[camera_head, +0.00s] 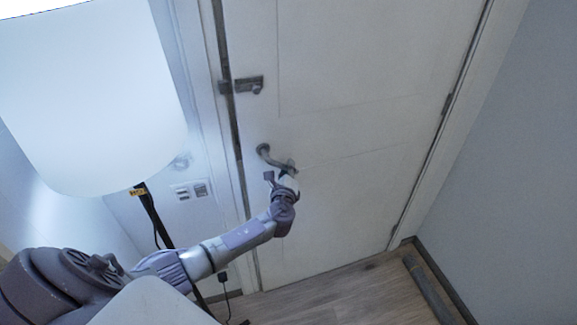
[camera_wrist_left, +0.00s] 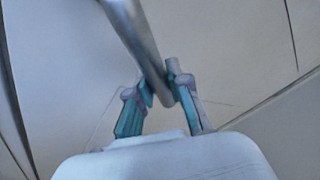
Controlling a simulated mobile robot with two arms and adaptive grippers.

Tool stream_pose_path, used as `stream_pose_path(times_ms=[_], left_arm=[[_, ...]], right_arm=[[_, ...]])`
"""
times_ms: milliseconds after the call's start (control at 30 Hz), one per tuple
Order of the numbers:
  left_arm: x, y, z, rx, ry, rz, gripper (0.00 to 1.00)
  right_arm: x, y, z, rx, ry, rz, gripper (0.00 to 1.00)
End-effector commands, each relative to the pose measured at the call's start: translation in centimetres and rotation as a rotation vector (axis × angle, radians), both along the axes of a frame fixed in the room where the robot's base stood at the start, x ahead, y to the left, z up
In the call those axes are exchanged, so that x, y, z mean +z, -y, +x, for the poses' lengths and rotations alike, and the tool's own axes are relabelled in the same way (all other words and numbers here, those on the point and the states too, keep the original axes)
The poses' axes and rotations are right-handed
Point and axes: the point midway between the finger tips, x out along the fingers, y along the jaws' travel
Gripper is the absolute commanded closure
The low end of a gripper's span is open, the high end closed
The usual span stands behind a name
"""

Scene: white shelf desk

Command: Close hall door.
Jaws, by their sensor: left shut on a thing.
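The white hall door (camera_head: 345,100) fills the middle of the head view. A narrow dark line runs down its left edge beside the frame; I cannot tell whether this is a gap. The metal lever handle (camera_head: 272,158) is near that left edge. My left gripper (camera_head: 284,176) is at the free end of the handle. In the left wrist view the handle bar (camera_wrist_left: 137,40) comes down between the two fingers of the left gripper (camera_wrist_left: 160,92), which is shut on it. My right gripper is not in view.
A lamp with a large white shade (camera_head: 85,95) stands at the left, close to my left arm. A latch (camera_head: 249,85) sits above the handle. Wall switches (camera_head: 190,190) are left of the door frame. Wooden floor (camera_head: 335,295) is clear below the door.

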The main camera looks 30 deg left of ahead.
Motion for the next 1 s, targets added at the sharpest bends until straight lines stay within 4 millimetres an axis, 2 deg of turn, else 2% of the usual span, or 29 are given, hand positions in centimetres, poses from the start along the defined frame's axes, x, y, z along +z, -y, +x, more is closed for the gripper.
stream_pose_path(times_ms=[333,533,767,800,933,1000], left_arm=[[-0.1,-0.1,0.0,0.003,-0.001,0.0,1.0],[-0.3,-1.6,0.9,0.005,0.002,-0.001,1.0],[0.0,-1.7,1.0,0.004,0.001,0.0,1.0],[0.0,-1.7,1.0,0.004,0.001,0.0,0.8],[0.0,-1.6,1.0,0.003,0.001,0.0,0.59],[0.0,-1.6,1.0,0.002,0.001,0.0,0.56]], right_arm=[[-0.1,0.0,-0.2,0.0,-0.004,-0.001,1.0],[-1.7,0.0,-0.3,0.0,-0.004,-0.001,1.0],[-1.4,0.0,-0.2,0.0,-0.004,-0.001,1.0],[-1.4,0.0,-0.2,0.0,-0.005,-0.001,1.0],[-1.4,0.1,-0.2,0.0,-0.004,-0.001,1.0],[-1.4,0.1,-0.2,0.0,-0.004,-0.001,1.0]])
